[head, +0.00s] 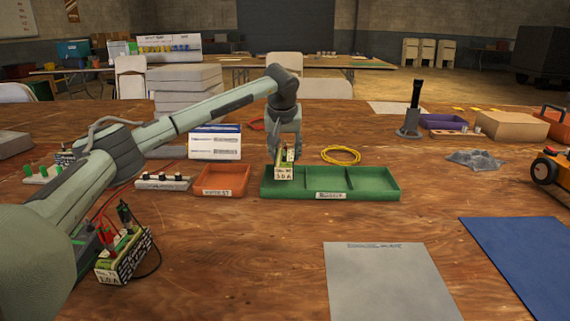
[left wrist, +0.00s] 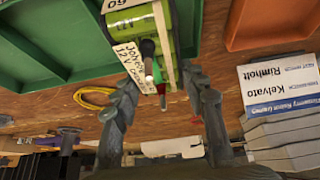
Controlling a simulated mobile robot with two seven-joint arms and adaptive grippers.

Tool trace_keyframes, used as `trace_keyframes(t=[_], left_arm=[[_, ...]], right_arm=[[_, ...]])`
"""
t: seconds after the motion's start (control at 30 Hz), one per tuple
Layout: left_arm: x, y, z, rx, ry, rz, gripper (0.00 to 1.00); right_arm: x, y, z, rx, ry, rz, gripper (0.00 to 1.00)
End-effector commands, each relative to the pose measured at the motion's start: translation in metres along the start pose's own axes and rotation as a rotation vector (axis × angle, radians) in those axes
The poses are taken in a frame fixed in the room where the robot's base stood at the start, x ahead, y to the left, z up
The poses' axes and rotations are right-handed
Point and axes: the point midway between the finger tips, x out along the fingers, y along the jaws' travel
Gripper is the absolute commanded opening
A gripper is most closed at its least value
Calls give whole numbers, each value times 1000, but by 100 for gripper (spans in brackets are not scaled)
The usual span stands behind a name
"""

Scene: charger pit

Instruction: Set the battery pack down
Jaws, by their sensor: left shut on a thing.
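My left gripper (head: 285,148) points down at the left end of the green tray (head: 357,196) and is shut on a battery pack (head: 284,173). The pack is green with a white label and terminals on top. In the left wrist view the pack (left wrist: 128,22) sits between the two fingers (left wrist: 163,95), and the green tray (left wrist: 75,77) is beside it. In the head view the pack overlaps the tray's left compartment; whether it touches the floor I cannot tell. The other compartments look empty. My right gripper is not in view.
An orange tray (head: 221,180) stands just left of the green one. Another labelled pack (head: 123,259) with red and black leads is at front left. A yellow cable coil (head: 341,155) lies behind the tray. A grey mat (head: 390,285) and bare wood lie in front.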

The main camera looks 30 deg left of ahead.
Motion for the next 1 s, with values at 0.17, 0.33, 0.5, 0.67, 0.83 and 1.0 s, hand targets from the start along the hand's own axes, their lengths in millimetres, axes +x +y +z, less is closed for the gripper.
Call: trace_keyframes(t=[0.17, 0.33, 0.5, 0.67, 0.83, 1.0], left_arm=[[17, -1, 9, 1, 0, 0, 0], [32, -1, 18, -1, 3, 1, 0], [32, -1, 18, -1, 4, 2, 0], [34, -1, 19, -1, 3, 1, 0], [35, -1, 20, 0, -1, -1, 62], [35, -1, 20, 0, -1, -1, 63]], right_arm=[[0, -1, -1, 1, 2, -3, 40], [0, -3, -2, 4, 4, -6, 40], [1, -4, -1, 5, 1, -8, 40], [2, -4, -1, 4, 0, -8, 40], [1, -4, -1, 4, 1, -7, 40], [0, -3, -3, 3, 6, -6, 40]])
